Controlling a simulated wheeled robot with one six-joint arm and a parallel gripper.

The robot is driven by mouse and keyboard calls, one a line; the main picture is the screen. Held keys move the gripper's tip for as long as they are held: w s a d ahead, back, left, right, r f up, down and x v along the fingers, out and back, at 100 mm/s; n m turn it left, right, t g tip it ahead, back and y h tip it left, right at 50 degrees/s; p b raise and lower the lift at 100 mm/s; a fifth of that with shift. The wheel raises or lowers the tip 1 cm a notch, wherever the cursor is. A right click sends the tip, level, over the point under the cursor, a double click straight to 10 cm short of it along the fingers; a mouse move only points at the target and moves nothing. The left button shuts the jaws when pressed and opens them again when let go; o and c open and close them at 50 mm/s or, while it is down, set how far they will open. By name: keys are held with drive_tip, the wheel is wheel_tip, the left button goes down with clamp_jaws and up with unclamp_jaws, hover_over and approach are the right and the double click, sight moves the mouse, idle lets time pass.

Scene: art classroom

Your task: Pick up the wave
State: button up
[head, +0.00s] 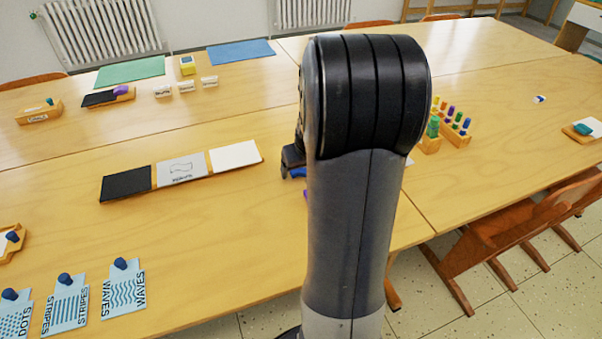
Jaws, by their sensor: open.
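A light blue tile (124,292) printed with wavy lines and the word WAVES lies at the lower left of the table, with a dark blue knob (121,263) on its top end. My gripper (291,165) shows only in part at the left side of my arm, over the table to the right of the tile and well apart from it. It is open. My arm hides most of it. Something blue (297,173) shows right beside it; I cannot tell what it is.
A STRIPES tile (66,305) and a DOTS tile (14,315) lie left of the waves tile. A strip with black, drawn and white panels (182,171) lies behind. A rack of coloured pegs (455,125) stands at right. Table between tiles and my arm is clear.

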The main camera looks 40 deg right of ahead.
drive_tip(key=shift+c, duration=0.5)
drive_tip(key=c, duration=1)
drive_tip(key=shift+o, duration=0.2)
